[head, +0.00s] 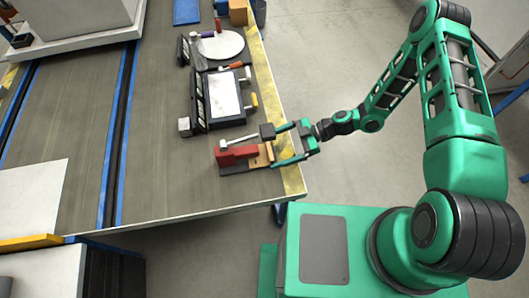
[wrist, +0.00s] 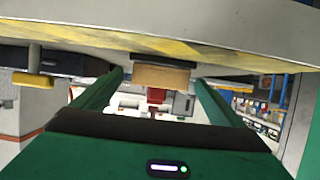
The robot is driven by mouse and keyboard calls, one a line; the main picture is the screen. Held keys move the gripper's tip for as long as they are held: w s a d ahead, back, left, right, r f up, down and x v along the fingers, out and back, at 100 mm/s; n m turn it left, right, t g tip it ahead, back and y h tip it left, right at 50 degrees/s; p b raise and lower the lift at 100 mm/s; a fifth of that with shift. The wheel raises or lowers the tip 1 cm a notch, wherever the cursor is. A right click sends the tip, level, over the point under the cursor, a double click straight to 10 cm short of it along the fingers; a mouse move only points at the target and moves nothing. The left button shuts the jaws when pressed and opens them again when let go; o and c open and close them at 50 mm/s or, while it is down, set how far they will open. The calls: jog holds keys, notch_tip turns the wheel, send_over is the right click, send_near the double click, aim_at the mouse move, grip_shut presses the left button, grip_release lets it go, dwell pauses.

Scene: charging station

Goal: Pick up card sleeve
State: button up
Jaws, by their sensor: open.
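My gripper (head: 275,148) is at the right edge of the table, with its green fingers spread apart and pointing left. A tan block (head: 260,156) lies between the fingers, on a dark base beside a red clamp-like fixture (head: 237,153). In the wrist view the tan block (wrist: 161,76), with a dark strip along it, is ahead of the gap between the open fingers (wrist: 158,88). A red part shows behind it. I cannot tell for sure which item is the card sleeve. No contact between fingers and block is clear.
The table (head: 165,180) has a yellow-striped right edge. A dark tray with a white panel (head: 225,95) and a round white plate (head: 222,45) stand farther back. A small dark block (head: 267,131) is close to the upper finger.

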jog(key=shift+c, duration=0.7)
jog(key=c, duration=1.1)
jog(key=shift+o, duration=0.2)
jog(key=shift+r, duration=0.1)
